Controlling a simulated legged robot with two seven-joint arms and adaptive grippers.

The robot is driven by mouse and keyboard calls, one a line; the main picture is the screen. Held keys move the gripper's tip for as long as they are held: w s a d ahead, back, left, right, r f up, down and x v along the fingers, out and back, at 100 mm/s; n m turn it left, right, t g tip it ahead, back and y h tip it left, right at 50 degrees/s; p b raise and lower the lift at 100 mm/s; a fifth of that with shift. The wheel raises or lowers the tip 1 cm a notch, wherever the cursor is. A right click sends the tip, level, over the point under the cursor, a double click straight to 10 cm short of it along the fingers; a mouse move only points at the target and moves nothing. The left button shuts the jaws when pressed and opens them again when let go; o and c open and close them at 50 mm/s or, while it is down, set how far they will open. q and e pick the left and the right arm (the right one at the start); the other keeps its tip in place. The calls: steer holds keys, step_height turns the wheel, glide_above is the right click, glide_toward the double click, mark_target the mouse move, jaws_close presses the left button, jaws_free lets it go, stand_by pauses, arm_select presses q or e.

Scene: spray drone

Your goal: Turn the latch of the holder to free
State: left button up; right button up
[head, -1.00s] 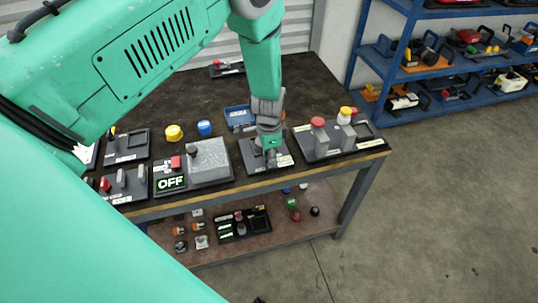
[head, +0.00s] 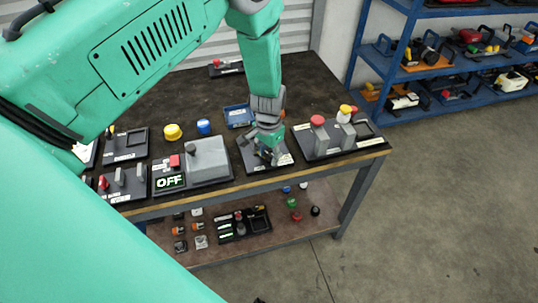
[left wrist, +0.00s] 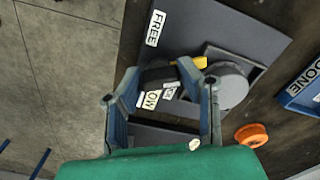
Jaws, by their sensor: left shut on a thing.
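The holder (left wrist: 215,30) is a dark plate with a FREE label (left wrist: 155,28) and a round grey part (left wrist: 232,84) in the left wrist view. In the head view the holder (head: 284,159) lies near the bench's front edge, largely covered by my gripper. My left gripper (left wrist: 160,75) is shut on the black latch (left wrist: 158,77), which sits between its fingertips. A yellow tip (left wrist: 201,62) shows beside the right finger. Small white labels, partly hidden, show between the fingers. In the head view my left gripper (head: 266,156) points down onto the holder. My right gripper is out of view.
A plate with red and yellow knobs (head: 340,137) stands close on the right. A grey box with an OFF display (head: 170,181) is on the left. A blue DONE tray (head: 239,116) lies behind. An orange ring (left wrist: 252,135) is near the fingers. The bench's back middle is mostly clear.

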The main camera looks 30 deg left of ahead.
arm_select(q)
steer(key=n, duration=0.6)
steer(key=shift+w, duration=0.15)
steer(key=n, duration=0.5)
steer(key=shift+w+r+n+b, duration=0.1)
steer(key=shift+n+b, duration=0.2)
steer(key=shift+n, duration=0.3)
steer(key=o, duration=1.1)
steer(key=shift+o, duration=0.2)
steer(key=shift+r, duration=0.1)
step_height(320, 180, up, 12)
steer(key=shift+f, duration=0.25)
